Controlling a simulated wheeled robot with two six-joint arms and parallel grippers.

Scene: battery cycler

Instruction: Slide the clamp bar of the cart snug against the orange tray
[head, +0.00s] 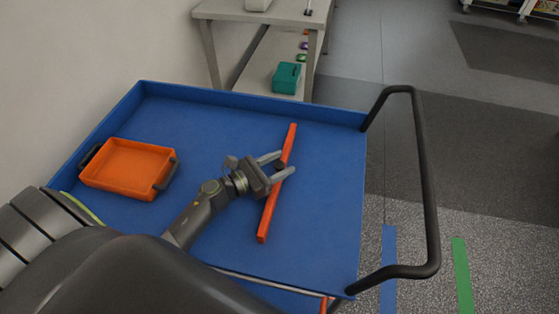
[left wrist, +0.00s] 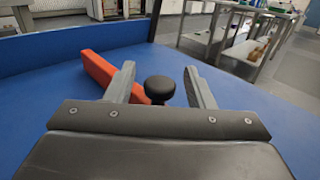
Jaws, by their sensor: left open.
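The clamp bar (head: 269,213) is a long red-orange bar lying across the blue cart deck (head: 325,220), with a black knob (head: 280,165) near its middle. The orange tray (head: 126,168) sits on the deck's left part, with a dark handle at each end. A wide stretch of bare deck lies between tray and bar. My left gripper (head: 280,165) is open, reaching in from the left, with a finger on each side of the knob. In the left wrist view the knob (left wrist: 160,88) stands between the open fingers, apart from both; the bar (left wrist: 101,75) runs behind the left finger. My right gripper is not in view.
The cart has a raised blue rim (head: 240,99) and a black push handle (head: 428,180) on the right. A grey bench (head: 262,14) with a teal box (head: 286,78) on its lower shelf stands beyond the cart. Wall borders the left.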

